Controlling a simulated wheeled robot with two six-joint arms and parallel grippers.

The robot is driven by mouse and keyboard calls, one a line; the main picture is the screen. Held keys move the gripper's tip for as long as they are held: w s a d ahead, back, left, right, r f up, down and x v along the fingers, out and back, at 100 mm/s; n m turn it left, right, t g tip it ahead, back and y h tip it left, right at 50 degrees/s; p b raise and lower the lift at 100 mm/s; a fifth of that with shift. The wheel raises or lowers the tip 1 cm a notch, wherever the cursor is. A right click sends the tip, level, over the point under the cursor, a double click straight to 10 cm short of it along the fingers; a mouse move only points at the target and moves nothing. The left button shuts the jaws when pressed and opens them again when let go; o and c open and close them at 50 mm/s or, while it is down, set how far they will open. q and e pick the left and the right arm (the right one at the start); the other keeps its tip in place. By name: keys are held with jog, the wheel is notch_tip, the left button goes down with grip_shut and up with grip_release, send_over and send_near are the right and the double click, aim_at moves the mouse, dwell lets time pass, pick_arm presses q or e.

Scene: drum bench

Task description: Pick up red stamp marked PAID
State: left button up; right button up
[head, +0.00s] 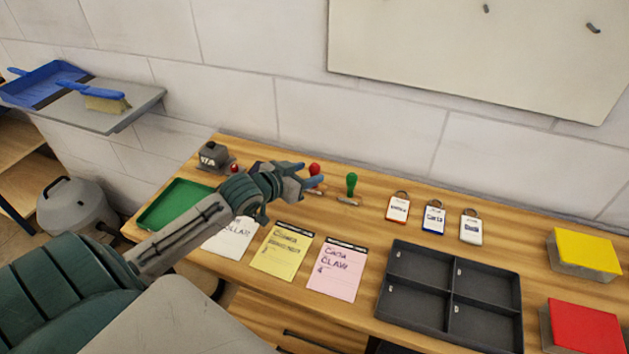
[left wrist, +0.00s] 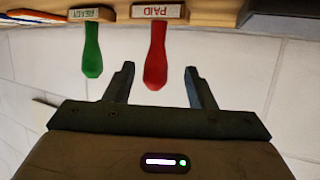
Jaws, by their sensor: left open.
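The red stamp (head: 314,169) stands on the bench towards the back, partly hidden by my gripper in the head view. In the left wrist view, the red stamp (left wrist: 156,58) shows its red handle and a wooden base labelled PAID. A green stamp (head: 351,182) stands just to its right; in the left wrist view the green stamp (left wrist: 92,48) is on the left, labelled READY. My left gripper (head: 315,177) is open. In the left wrist view its fingers (left wrist: 160,82) are on either side of the red handle's end, with gaps on both sides. My right gripper is not seen.
A green tray (head: 174,205) and a grey device (head: 212,156) are at the left. Note sheets (head: 283,250) lie in front. The wall is close behind.

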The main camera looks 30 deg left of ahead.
aim_at(319, 170)
pick_arm(q)
jog(key=shift+d+p+x, duration=0.1)
jog(key=shift+p+x, duration=0.2)
jog(key=shift+x, duration=0.95)
jog(key=shift+d+p+x, duration=0.15)
jog(key=shift+p+x, duration=0.15)
jog(key=shift+x, duration=0.9)
jog(key=shift+r, duration=0.15)
jog(key=c, duration=1)
